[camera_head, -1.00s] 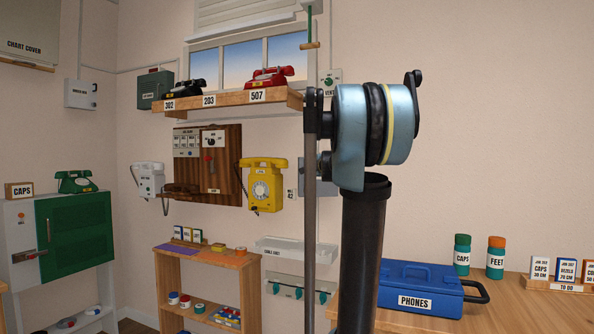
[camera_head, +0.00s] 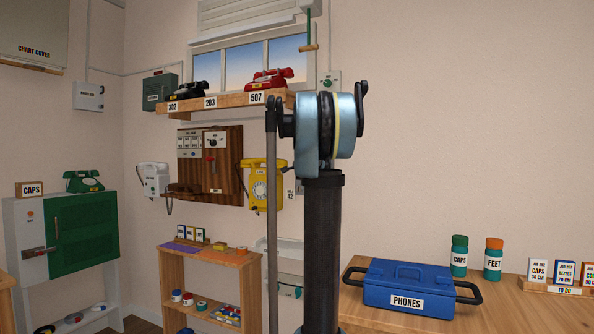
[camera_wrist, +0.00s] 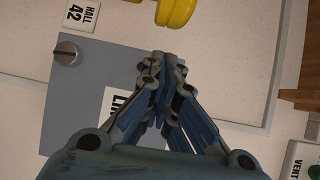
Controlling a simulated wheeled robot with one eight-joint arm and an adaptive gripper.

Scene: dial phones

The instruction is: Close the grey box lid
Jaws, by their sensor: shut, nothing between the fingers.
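A flat grey panel (camera_wrist: 90,72) with a round metal knob (camera_wrist: 66,52) and a white label beginning "LIN" fills the left middle of the wrist view; it looks like the grey box's front. I cannot tell how far its lid stands open. My gripper (camera_wrist: 163,60) is shut and empty, its fingertips in front of the panel's right part. Contact cannot be made out. In the head view the box is almost wholly hidden behind my arm, and my gripper is hidden too.
A yellow phone (camera_head: 259,186) hangs beside the box, with a HALL 42 label (camera_wrist: 82,14) between. A wooden shelf (camera_head: 215,104) with phones is above. A low bookcase (camera_head: 172,278) stands below left. A blue PHONES box (camera_head: 385,292) sits on the right table.

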